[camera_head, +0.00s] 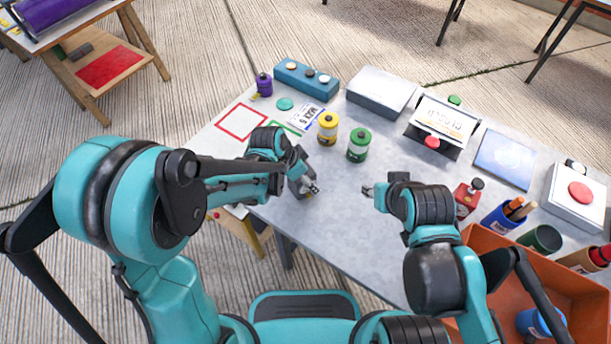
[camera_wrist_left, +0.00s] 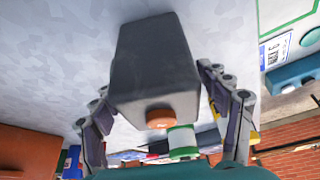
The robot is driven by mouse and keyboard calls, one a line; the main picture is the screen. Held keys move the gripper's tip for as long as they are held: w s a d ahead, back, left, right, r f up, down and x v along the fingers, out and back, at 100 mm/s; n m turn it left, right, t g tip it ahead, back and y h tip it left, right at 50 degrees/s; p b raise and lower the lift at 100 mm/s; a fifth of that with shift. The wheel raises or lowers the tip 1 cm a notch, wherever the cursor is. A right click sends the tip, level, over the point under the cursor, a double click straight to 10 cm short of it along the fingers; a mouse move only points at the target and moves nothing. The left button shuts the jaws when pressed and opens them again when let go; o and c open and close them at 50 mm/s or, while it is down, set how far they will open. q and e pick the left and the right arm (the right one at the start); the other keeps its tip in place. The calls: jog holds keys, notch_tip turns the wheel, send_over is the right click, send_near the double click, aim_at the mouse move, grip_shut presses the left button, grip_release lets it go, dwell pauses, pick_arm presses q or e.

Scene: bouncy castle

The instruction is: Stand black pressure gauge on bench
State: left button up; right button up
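A dark grey-black block (camera_wrist_left: 155,65), which I take for the black pressure gauge, is between the fingers of my left gripper (camera_wrist_left: 155,95) in the left wrist view. An orange round part (camera_wrist_left: 159,118) shows at its near end; no dial face is visible. In the head view the dark block (camera_head: 297,187) is mostly hidden by my left gripper (camera_head: 309,187), low at the bench's (camera_head: 335,215) front edge. The left fingers flank the block with a slim gap visible. My right gripper (camera_head: 373,191) is over the bench, apart from any object; its finger opening is unclear.
Yellow (camera_head: 328,129) and green (camera_head: 358,146) canisters stand behind the grippers. A red square outline (camera_head: 241,122) marks the bench's left part. A red item with a dark knob (camera_head: 467,198) and an orange bin (camera_head: 570,283) are at right. The bench's front middle is clear.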

pick_arm(q)
jog(key=shift+r+p, duration=0.35)
jog(key=shift+r, duration=0.05)
jog(key=p+v, duration=0.5)
jog(key=v, duration=0.7)
jog(key=s+a+r+n+t+y, duration=0.2)
jog(key=s+a+r+n, duration=0.1)
jog(key=s+a+n, duration=0.2)
jog(key=s+a+r+n+t+y, duration=0.1)
jog(key=s+a+r+n, duration=0.3)
jog(key=a, duration=0.6)
jog(key=s+n+t, duration=0.1)
jog(key=n, duration=0.1)
jog(key=shift+r+n+t+y+b, duration=0.3)
jog(key=shift+t+y, duration=0.1)
